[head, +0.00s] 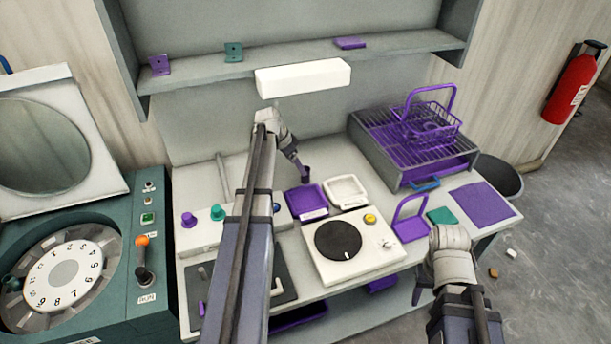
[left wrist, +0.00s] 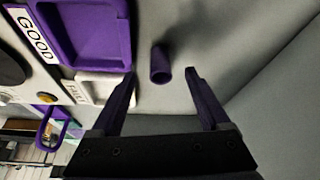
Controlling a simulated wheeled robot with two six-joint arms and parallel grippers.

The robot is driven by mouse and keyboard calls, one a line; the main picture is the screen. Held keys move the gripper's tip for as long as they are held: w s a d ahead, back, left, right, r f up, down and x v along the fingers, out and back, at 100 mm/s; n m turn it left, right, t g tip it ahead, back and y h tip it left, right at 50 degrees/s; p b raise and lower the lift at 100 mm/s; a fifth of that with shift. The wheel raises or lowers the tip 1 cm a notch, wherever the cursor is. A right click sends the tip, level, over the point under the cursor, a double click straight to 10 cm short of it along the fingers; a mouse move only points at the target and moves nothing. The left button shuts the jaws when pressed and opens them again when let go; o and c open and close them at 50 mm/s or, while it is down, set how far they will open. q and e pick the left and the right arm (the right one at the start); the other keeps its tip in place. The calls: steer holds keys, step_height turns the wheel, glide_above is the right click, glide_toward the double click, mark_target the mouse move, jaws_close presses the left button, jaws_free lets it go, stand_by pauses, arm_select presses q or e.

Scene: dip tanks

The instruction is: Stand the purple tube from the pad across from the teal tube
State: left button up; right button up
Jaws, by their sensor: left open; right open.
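A short purple strip (head: 202,308), perhaps the purple tube, shows at the dark pad (head: 284,286) at the bench front; my left arm covers much of the pad. A small teal piece (head: 12,283), probably the teal tube, is at the left edge of the numbered rotor (head: 65,270). My left gripper (head: 294,165) is open over the back of the bench. In the left wrist view a purple cylinder (left wrist: 160,66) stands beyond and between its parted fingers (left wrist: 160,76), not gripped. My right gripper (head: 447,238) is open near the right front edge; its fingers are mostly hidden.
Purple GOOD tray (head: 306,199) and white tray (head: 346,191) lie mid-bench, behind a white device with a black disc (head: 338,240). A grey rack tank (head: 415,150) holds a purple basket (head: 430,120). A round lid (head: 50,150) stands open behind the rotor.

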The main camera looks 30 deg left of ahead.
arm_select(q)
steer(key=shift+w, duration=0.1)
steer(key=b+x, duration=0.1)
steer(key=x, duration=0.1)
steer(key=b+x, duration=0.1)
steer(key=b, duration=0.1)
steer(key=w+b+x, duration=0.1)
steer(key=x, duration=0.1)
steer(key=shift+w+d+f+b, duration=0.1)
steer(key=shift+d+f+b, duration=0.05)
steer(key=shift+d+b, duration=0.25)
steer(key=shift+c, duration=0.2)
jaws_close()
